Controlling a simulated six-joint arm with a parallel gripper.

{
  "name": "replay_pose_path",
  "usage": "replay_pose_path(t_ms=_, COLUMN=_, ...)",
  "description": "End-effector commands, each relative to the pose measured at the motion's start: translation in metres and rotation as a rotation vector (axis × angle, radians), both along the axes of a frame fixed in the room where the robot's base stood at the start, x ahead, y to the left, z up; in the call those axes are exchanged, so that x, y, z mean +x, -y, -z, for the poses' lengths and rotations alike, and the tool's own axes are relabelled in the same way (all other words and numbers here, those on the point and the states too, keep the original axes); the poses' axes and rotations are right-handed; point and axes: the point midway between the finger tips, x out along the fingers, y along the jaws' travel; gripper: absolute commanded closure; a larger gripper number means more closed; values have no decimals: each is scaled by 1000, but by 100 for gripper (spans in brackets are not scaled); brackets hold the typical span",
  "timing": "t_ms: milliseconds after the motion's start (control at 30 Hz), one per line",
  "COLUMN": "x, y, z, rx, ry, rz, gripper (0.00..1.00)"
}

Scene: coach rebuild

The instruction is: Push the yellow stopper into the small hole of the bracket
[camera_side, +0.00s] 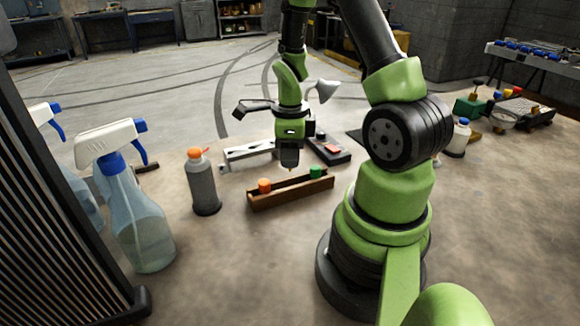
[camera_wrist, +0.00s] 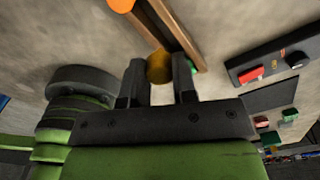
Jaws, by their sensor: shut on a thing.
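My gripper (camera_side: 290,166) points down over the wooden rack (camera_side: 290,197), between an orange stopper (camera_side: 264,186) and a green stopper (camera_side: 315,173). In the wrist view, my gripper (camera_wrist: 160,80) is shut on the yellow stopper (camera_wrist: 159,66), whose rounded face shows between the two fingers. In the side view the yellow stopper is mostly hidden by the fingers, and I cannot tell whether it touches the rack. The grey metal bracket (camera_side: 240,154) lies behind the rack, partly hidden by my gripper. Its small hole cannot be made out.
A grey bottle with an orange cap (camera_side: 203,182) stands left of the rack. Spray bottles (camera_side: 137,215) stand further left. A black tray with a red block (camera_side: 329,150) lies behind right; it also shows in the wrist view (camera_wrist: 275,58). The table in front of the rack is clear.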

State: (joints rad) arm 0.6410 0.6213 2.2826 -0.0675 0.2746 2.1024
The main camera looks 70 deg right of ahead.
Motion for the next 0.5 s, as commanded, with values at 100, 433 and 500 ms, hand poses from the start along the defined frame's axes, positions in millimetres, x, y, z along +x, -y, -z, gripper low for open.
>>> replay_pose_path(t_ms=100, x=1, y=1, z=-22, rx=-5, ry=6, rz=0, gripper=96)
replay_pose_path(t_ms=433, x=14, y=15, z=-49, rx=-2, ry=1, rz=-44, gripper=96)
replay_pose_path(t_ms=500, x=25, y=27, z=-49, rx=-1, ry=-1, rz=-83, gripper=96)
